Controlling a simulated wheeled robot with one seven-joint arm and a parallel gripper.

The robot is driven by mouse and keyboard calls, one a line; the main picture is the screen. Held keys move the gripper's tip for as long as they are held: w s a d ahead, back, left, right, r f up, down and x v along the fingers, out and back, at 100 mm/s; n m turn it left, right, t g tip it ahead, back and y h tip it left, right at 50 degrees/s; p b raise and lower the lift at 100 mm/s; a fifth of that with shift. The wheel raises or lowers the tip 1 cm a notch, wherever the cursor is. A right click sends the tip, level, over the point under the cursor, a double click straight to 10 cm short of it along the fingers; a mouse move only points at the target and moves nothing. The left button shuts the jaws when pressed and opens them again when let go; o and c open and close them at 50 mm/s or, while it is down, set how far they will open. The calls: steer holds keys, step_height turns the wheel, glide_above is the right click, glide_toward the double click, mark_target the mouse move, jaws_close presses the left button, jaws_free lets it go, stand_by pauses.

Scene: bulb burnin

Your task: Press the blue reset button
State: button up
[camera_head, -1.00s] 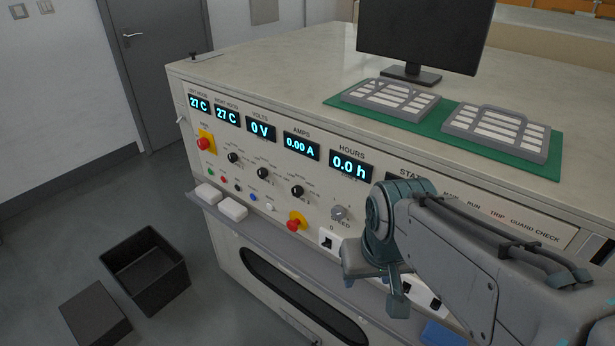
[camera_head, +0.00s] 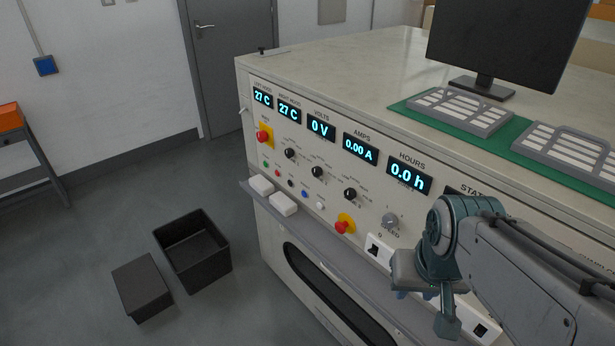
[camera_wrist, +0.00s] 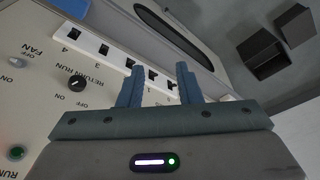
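The small blue button (camera_head: 304,193) sits in a row of coloured buttons low on the front panel of the cream test bench, left of the red mushroom button on yellow in the head view. It is clear of my gripper. My gripper (camera_wrist: 161,82) shows two blue fingers standing apart with nothing between them in the wrist view. It is over the strip of numbered rocker switches (camera_wrist: 103,50), to the right of the blue button in the head view. The fingertips are mostly hidden in the head view. The blue button does not show in the wrist view.
Red emergency buttons on yellow (camera_head: 345,224) and several black knobs share the panel. A grey ledge (camera_head: 330,240) with two white blocks (camera_head: 284,204) juts out below. Two dark boxes (camera_head: 192,250) stand on the floor at left. The floor between them and the bench is clear.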

jaws_close()
stand_by(1.4)
